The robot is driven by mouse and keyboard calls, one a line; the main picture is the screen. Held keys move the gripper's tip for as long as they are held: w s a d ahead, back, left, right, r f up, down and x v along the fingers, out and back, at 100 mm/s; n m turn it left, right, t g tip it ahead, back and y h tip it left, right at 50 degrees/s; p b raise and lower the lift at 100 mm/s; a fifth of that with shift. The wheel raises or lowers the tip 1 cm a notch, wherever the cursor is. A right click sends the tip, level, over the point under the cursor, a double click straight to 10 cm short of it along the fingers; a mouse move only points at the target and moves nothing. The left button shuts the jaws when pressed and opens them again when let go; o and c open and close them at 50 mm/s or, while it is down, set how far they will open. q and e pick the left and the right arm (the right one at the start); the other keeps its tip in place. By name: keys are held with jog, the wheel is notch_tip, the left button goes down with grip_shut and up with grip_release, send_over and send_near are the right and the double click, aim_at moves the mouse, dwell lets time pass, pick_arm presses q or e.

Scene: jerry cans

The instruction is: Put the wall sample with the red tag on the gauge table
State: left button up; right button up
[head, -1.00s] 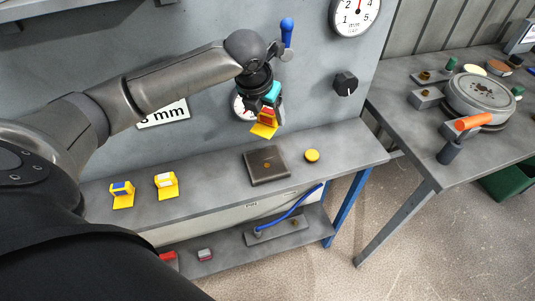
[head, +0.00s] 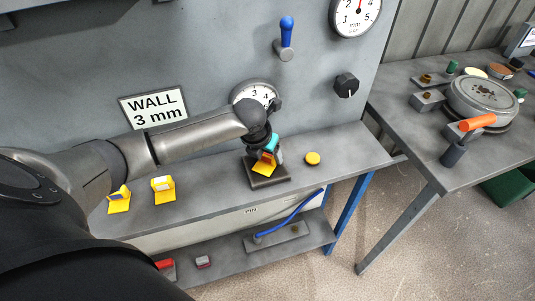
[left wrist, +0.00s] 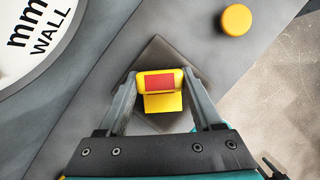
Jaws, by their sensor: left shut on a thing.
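The wall sample with the red tag (left wrist: 159,83) is a yellow L-shaped piece; it also shows in the head view (head: 264,168). My left gripper (head: 266,157) is shut on it, with one finger on each side in the left wrist view (left wrist: 160,85). The gauge table (head: 270,182) is a dark square plate on the bench, and the sample is over its middle. I cannot tell whether the sample touches the plate. My right gripper is not in view.
Two other yellow samples stand on the bench at left, one with a blue tag (head: 119,198) and one with a white tag (head: 163,188). A yellow round button (head: 312,158) is right of the plate. A dial (head: 255,95) and a blue-handled lever (head: 286,35) are on the wall panel behind.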

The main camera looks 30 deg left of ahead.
pick_arm(q)
jog(key=o, duration=1.3)
jog(key=shift+o, duration=0.2)
jog(key=p+v, duration=0.2)
jog(key=v, duration=1)
jog(key=shift+p, duration=0.3)
jog(key=shift+r, duration=0.1)
